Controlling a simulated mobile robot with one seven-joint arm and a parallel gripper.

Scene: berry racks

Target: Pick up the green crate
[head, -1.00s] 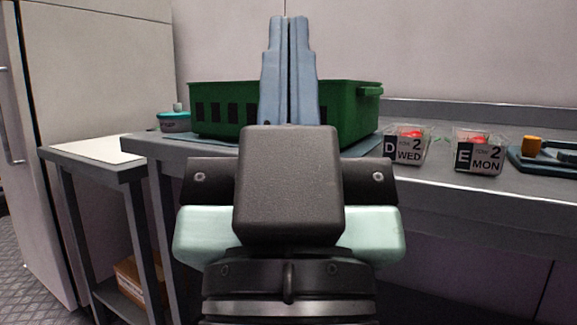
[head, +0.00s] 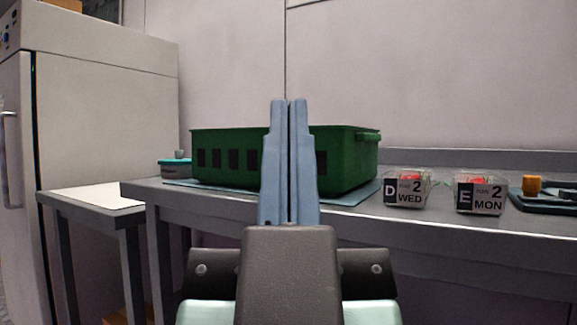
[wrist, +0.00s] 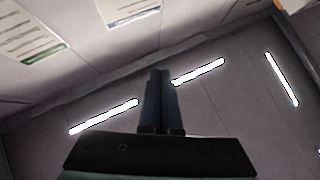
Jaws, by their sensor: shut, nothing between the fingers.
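The green crate (head: 350,158) stands upright on a blue mat on the grey counter in the head view. It has a row of dark slots along its front and a handle at its right end. My gripper (head: 289,102) points upward in front of the crate and hides part of its middle. Its two blue-grey fingers are together with nothing between them. In the wrist view my gripper (wrist: 160,72) points toward the ceiling lights, and the crate is not in that view.
Two clear boxes of red berries, marked D WED (head: 408,188) and E MON (head: 481,193), stand right of the crate. A dark tray (head: 545,200) lies farther right. A teal container (head: 174,168) is left of the crate. A lower side table (head: 95,200) and tall cabinet (head: 110,110) stand at left.

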